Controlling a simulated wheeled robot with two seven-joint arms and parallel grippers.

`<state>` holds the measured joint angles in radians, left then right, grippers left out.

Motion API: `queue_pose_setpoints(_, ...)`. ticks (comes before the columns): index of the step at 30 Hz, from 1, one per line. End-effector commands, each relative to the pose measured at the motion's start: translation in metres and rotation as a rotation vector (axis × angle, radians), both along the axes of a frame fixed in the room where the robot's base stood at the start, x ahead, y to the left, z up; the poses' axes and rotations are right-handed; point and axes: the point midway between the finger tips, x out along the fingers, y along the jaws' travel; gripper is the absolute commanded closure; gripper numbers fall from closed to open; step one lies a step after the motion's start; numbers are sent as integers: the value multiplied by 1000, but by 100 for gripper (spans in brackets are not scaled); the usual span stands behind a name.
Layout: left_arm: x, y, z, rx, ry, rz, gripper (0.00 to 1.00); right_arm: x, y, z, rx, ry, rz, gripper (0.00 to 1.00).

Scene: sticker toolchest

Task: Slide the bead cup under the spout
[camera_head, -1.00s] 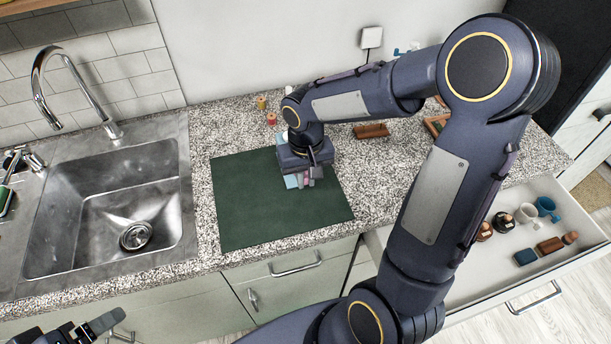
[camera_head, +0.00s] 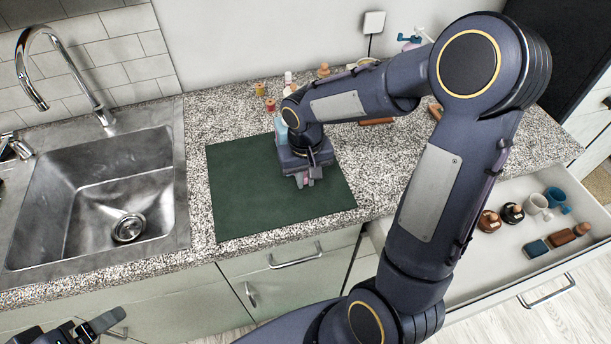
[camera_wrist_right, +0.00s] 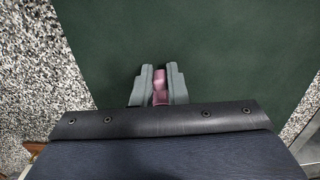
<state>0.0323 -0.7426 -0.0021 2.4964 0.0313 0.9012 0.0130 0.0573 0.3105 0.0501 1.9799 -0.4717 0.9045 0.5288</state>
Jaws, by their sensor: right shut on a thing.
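My right gripper (camera_head: 304,181) is low over the dark green mat (camera_head: 237,205). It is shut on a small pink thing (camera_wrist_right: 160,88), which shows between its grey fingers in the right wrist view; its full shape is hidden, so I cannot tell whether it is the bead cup. A light blue thing (camera_head: 281,128) stands behind the right gripper, mostly hidden by the wrist. No bead spout can be made out. Part of my left gripper (camera_head: 92,328) shows at the bottom left edge; its jaws are unclear.
A steel sink (camera_head: 95,195) with a tap (camera_head: 60,65) is at the left. Small spools (camera_head: 270,105) and a brown block (camera_head: 376,121) are at the counter's back. An open drawer (camera_head: 480,290) with mugs and stamps is at the right. The mat's left and front are clear.

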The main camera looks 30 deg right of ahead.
Motion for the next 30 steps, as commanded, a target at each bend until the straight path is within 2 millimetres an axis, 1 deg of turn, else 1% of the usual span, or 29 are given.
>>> queue_pose_setpoints(1, 0, 0, -5, 0, 0, 0, 19, 1, 0, -5, 0, 0, 0, 100)
queue_pose_setpoints(3, 0, 0, 0, 0, 0, 0, 19, 6, -1, -1, 0, 0, 0, 100)
queue_pose_setpoints(18, 0, 0, 3, 0, 0, 0, 19, 33, -8, -2, 0, 0, -1, 100)
queue_pose_setpoints(30, 0, 0, 3, 0, 0, 0, 19, 39, -9, -2, 0, 0, -1, 100)
